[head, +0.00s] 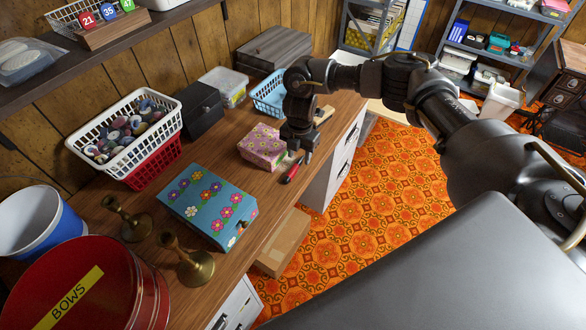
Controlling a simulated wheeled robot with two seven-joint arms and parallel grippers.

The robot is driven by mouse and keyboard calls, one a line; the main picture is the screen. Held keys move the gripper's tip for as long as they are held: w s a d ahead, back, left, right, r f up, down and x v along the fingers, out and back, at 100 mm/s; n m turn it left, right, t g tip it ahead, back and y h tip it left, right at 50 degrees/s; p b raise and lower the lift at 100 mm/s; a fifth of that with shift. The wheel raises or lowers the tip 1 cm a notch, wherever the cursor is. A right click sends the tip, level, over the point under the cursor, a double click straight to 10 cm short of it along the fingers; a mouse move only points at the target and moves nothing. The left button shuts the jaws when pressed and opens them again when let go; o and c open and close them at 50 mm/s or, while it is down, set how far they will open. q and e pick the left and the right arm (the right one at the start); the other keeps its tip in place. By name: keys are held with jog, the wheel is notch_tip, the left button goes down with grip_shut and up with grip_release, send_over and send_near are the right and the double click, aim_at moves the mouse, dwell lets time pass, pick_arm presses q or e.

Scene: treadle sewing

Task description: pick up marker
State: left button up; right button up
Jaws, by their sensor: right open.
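A red marker with a dark end (292,172) lies on the wooden desk (236,172) near its front edge, beside a pink flowered box (262,146). My right gripper (299,156) points down just above and behind the marker's far end. Its fingers look open and partly overlap the box's right side in the picture. I cannot tell whether they touch the marker. My left gripper is not in the head view.
A blue flowered box (208,204), two brass candlesticks (187,262) and a red tin (88,290) stand nearer. A white basket (126,131) and a black box (203,108) are at the left. A blue basket (269,95) is behind. Orange patterned floor lies right of the desk.

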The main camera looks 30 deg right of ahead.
jog(key=shift+f, duration=1.1)
grip_shut()
jog(key=shift+r, duration=0.1)
jog(key=shift+r+b, duration=0.3)
jog(key=shift+r, duration=0.2)
jog(key=s+a+r, duration=0.7)
jog(key=s+r, duration=0.5)
